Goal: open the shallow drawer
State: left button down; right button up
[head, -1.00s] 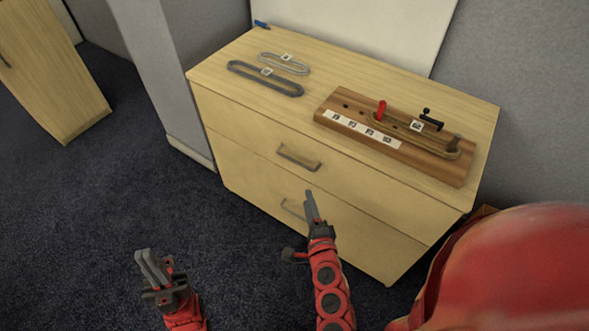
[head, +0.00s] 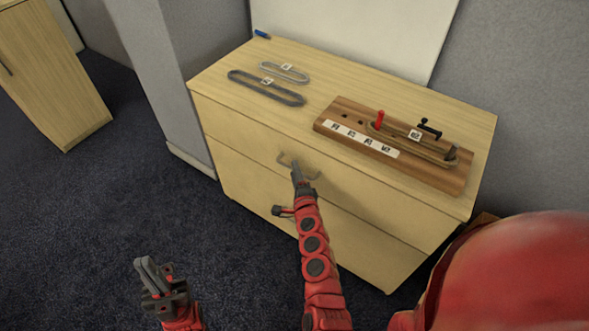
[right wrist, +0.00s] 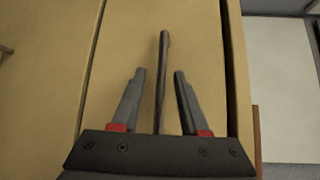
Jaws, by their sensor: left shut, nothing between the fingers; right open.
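The wooden cabinet's upper drawer (head: 245,142) looks shut, its front flush. Its dark bar handle (head: 283,158) is partly hidden behind my right gripper (head: 296,167). In the right wrist view the handle (right wrist: 162,70) stands between the two open fingers of my right gripper (right wrist: 157,77), with a visible gap on each side. My left gripper (head: 148,268) is shut and empty, low over the floor at left, away from the cabinet.
On the cabinet top (head: 310,115) lie a dark belt (head: 265,90), a lighter belt (head: 284,74), a blue item (head: 262,34) and a wooden board with a red peg (head: 380,118). A grey partition (head: 165,80) stands left. The dark floor (head: 90,220) is clear.

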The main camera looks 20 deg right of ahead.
jog(key=shift+w+d, duration=0.1)
jog(key=shift+w, duration=0.6)
grip_shut()
dwell(1.0)
